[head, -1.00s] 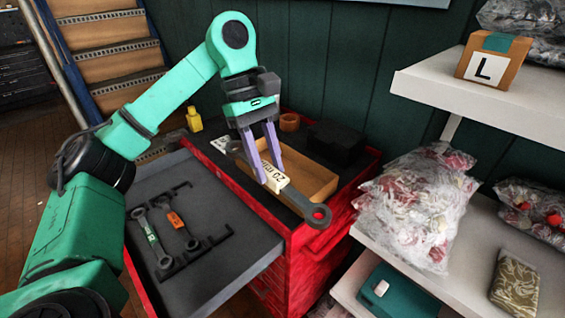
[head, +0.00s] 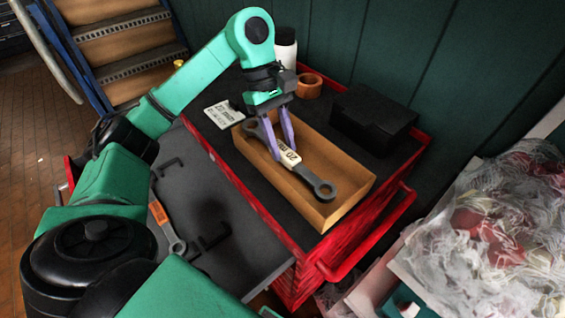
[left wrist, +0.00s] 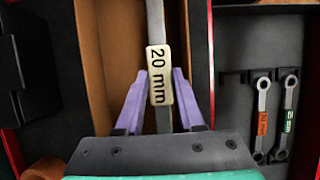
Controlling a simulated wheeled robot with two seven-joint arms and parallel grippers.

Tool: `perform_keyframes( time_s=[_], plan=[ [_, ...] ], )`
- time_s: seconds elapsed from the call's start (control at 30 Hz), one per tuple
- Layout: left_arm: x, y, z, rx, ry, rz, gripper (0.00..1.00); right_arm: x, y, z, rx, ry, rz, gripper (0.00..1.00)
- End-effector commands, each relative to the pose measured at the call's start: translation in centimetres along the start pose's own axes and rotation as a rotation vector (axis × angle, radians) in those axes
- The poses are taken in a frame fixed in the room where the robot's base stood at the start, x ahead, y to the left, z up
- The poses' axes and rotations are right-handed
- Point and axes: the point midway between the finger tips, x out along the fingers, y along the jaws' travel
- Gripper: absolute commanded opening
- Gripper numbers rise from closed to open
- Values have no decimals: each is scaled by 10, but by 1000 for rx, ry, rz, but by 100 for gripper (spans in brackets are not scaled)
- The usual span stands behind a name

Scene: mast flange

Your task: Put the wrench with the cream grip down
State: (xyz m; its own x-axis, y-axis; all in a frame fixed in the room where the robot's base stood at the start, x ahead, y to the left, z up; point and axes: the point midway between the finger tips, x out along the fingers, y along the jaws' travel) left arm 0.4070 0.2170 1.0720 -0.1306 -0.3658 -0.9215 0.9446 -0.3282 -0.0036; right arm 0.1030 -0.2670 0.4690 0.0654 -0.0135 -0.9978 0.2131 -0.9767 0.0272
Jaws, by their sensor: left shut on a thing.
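The wrench with the cream grip (head: 308,175) is dark grey with a ring end, and its grip reads "20 mm" in the left wrist view (left wrist: 158,88). My left gripper (head: 285,152) is shut on it around the cream grip, with a purple finger on each side. The wrench lies lengthwise over the open brown tray (head: 350,200) on the cart top, within its outline. I cannot tell whether it touches the tray floor. The fingers partly hide its far end. My right gripper is not in view.
A black box (head: 373,122), an orange-brown ring (head: 309,85), a white bottle (head: 285,48) and a white label card (head: 224,114) surround the tray. The open drawer (head: 235,240) holds wrenches with orange (left wrist: 262,122) and green (left wrist: 289,120) grips. Bagged goods (head: 490,220) stand right.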

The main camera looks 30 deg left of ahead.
Motion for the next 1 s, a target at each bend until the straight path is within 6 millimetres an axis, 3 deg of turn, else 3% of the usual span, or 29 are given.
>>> perform_keyframes(
  time_s=[0.1, 0.2, 0.33, 0.6, 0.63, 0.67, 1.0],
  plan=[
    [11, 0, -5, -1, 0, -1, 0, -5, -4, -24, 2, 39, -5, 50],
    [28, -1, -12, 0, -1, -4, 0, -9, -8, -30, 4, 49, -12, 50],
    [44, 0, -18, 2, 0, -1, 0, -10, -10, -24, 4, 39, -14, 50],
    [48, 0, -20, 2, 0, 1, 0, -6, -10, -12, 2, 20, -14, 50],
    [48, 0, -20, 2, 1, 0, 41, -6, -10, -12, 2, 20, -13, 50],
    [47, 0, -20, 2, 1, 0, 49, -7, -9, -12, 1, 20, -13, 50],
    [44, 0, -18, 1, 1, 0, 49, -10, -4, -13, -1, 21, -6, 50]
  ],
)
